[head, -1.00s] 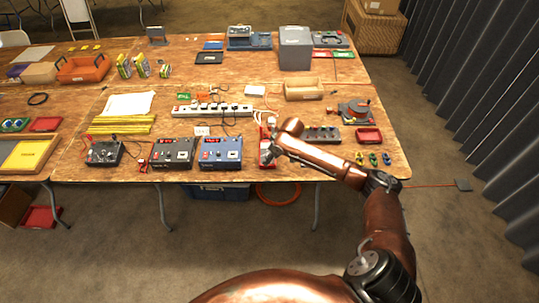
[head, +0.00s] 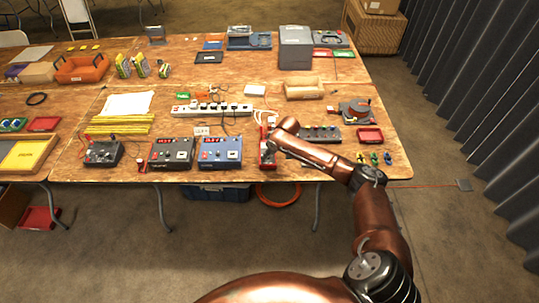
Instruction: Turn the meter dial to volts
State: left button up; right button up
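A red device (head: 267,159), which looks like a handheld meter, lies near the front edge of the table. Its dial is too small or too covered to make out. My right arm comes in from the lower right and its end reaches over the upper part of this device. My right gripper (head: 271,132) is at or just above it; I cannot tell whether they touch. Its fingers are too small and dark to show open or shut. My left gripper is not in view.
Two charger units, grey (head: 172,153) and blue (head: 220,152), stand left of the red device. A black knobbed box (head: 102,152) is farther left. A white power strip (head: 212,110) with plugs lies behind. A dark strip of knobs (head: 320,133) and a red tray (head: 370,135) are to the right.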

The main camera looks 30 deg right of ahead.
jog(key=shift+c, duration=0.7)
grip_shut()
